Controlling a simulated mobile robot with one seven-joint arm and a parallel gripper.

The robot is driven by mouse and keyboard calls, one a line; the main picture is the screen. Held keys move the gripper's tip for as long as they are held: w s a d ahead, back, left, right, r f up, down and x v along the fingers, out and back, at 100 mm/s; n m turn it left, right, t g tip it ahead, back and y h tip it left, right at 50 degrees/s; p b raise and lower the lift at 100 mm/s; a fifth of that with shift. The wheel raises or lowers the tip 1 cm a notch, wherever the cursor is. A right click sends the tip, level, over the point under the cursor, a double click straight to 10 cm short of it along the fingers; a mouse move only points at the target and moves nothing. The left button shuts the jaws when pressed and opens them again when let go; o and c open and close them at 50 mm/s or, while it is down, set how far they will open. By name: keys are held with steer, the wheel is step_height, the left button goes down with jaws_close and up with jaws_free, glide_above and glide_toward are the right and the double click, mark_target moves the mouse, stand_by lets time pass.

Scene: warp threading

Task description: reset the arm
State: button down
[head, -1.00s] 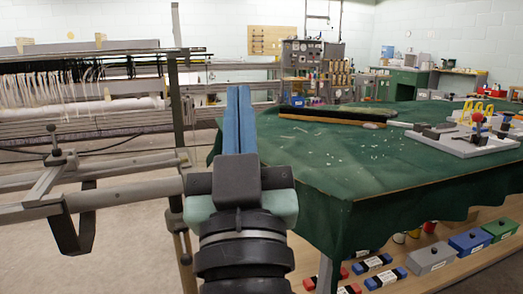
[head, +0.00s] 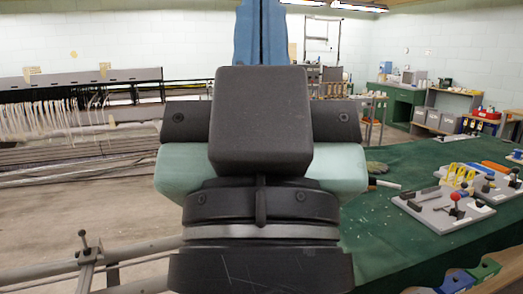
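My gripper (head: 262,30) fills the middle of the head view and points up and away from me. Its two blue fingers lie side by side with no gap that I can see. Their tips are cut off by the top edge of the picture. I see nothing held between the part of the fingers that shows. The dark wrist block and my arm hide what lies behind them. The gripper is in the air, left of the green-covered table (head: 385,225).
A loom frame with white threads (head: 50,118) runs along the left. A metal rail with a black knob (head: 83,245) is at lower left. Shelves (head: 440,105) stand at the back right.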

step_height(320, 180, up, 13)
steer(key=p, duration=1)
steer(key=shift+p, duration=0.35)
